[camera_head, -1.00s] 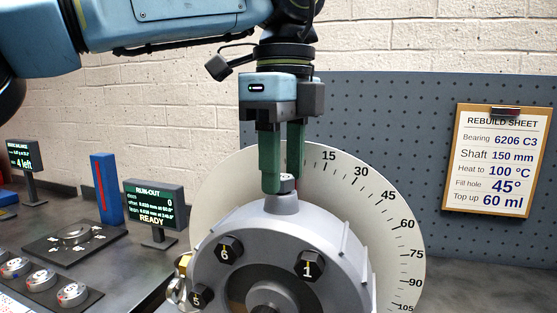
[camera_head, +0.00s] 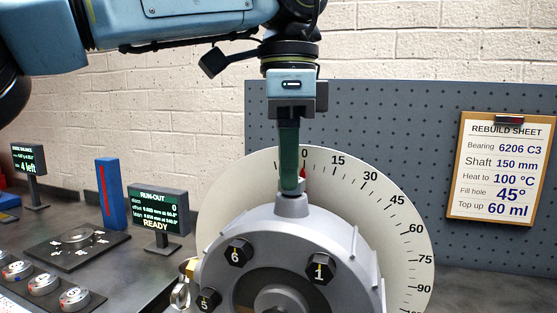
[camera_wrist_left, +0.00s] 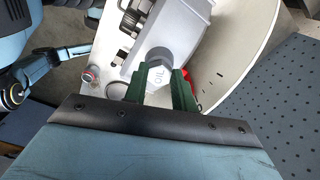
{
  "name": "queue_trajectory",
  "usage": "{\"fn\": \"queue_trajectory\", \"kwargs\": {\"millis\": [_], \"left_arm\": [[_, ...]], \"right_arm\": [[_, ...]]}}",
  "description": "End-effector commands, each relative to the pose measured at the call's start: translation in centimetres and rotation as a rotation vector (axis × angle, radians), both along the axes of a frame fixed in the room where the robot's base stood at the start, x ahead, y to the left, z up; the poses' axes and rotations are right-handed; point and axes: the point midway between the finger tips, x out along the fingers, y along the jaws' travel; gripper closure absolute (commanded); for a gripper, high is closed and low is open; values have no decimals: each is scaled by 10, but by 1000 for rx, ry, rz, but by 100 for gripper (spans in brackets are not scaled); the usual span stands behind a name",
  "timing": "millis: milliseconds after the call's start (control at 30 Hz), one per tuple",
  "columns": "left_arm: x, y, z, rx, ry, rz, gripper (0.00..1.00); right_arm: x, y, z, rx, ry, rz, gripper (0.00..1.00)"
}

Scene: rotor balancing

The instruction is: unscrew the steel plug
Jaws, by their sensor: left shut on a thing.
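The steel plug (camera_wrist_left: 161,76), a pale hex head marked OIL, shows between my left fingers in the left wrist view. It sits at the boss (camera_head: 292,206) on top of the grey rotor housing (camera_head: 335,235). My left gripper (camera_head: 290,186) points straight down from above, its green fingers shut on the plug. In the head view the near finger hides most of the plug, so I cannot tell how far it is unscrewed.
A white degree dial (camera_head: 408,225) stands behind the housing, with a red pointer (camera_head: 303,171) near 0. Numbered bolts ring the housing face. A run-out display (camera_head: 160,209) and a blue block (camera_head: 110,193) stand left. A pegboard (camera_head: 400,130) is behind.

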Motion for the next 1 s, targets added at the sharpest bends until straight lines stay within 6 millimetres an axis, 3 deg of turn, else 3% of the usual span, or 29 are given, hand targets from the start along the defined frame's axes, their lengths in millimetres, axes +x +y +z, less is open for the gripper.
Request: {"fn": "queue_trajectory", "kwargs": {"millis": [33,267,300,467,1000], "left_arm": [[-2,3,-5,8,4,2,100],[-3,0,-6,8,5,-3,100],[-3,0,-6,8,5,-3,70],[-2,-1,-8,9,6,-5,49],[-1,-2,-10,10,7,-5,50]], "right_arm": [[-3,-1,-16,-6,6,4,31],[-4,-2,-16,-6,6,2,31],[-4,-2,-16,-6,6,2,31],[-4,-2,-16,-5,5,1,31],[-4,-1,-14,-4,5,-1,31]]}}
